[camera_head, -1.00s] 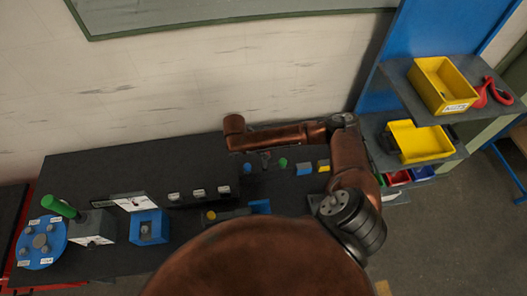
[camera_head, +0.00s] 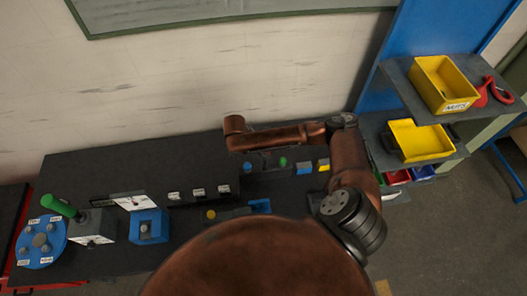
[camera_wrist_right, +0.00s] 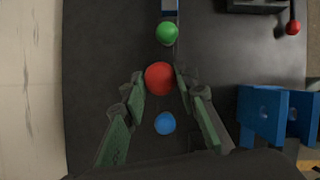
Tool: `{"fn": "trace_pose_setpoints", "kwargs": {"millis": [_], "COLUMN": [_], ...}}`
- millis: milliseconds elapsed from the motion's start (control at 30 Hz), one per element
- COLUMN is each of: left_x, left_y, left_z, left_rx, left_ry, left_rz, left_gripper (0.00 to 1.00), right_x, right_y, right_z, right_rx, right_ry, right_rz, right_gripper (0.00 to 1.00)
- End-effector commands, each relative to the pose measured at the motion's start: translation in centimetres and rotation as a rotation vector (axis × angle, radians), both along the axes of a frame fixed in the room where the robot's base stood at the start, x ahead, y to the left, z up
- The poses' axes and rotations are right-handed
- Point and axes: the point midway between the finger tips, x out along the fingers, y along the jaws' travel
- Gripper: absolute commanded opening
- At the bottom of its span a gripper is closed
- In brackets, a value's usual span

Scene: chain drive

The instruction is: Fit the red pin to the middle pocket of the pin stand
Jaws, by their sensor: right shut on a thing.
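The red pin (camera_wrist_right: 159,78) shows as a round red head in the right wrist view, with its lower part hidden. My right gripper (camera_wrist_right: 158,88) is shut on it, one finger on each side. A blue pin head (camera_wrist_right: 165,123) and a green pin head (camera_wrist_right: 167,33) lie on either side of it, roughly in line. In the head view the blue pin (camera_head: 247,167) and green pin (camera_head: 283,162) stand at the back of the bench. The pin stand's pockets are too dark and covered to make out; I cannot tell whether the red pin is seated. My left gripper is not in view.
A blue bracket (camera_wrist_right: 262,115) stands to the right in the wrist view, with a red-knobbed part (camera_wrist_right: 293,27) at the top right. A blue block (camera_head: 149,226) and a round blue plate (camera_head: 41,241) are on the bench's left. Yellow bins (camera_head: 443,84) sit on a shelf at right.

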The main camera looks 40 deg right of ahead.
Motion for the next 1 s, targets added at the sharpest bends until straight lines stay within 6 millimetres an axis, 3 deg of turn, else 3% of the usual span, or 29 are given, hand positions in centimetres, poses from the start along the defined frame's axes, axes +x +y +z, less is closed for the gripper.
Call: {"fn": "trace_pose_setpoints", "kwargs": {"millis": [1000], "left_x": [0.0], "left_y": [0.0], "left_z": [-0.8], "left_rx": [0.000], "left_ry": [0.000], "left_rz": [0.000], "left_gripper": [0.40], "right_x": [0.0], "right_y": [0.0], "right_z": [-2.4], "right_rx": [0.000], "right_ry": [-0.001], "right_rz": [0.000], "right_gripper": [0.00]}}
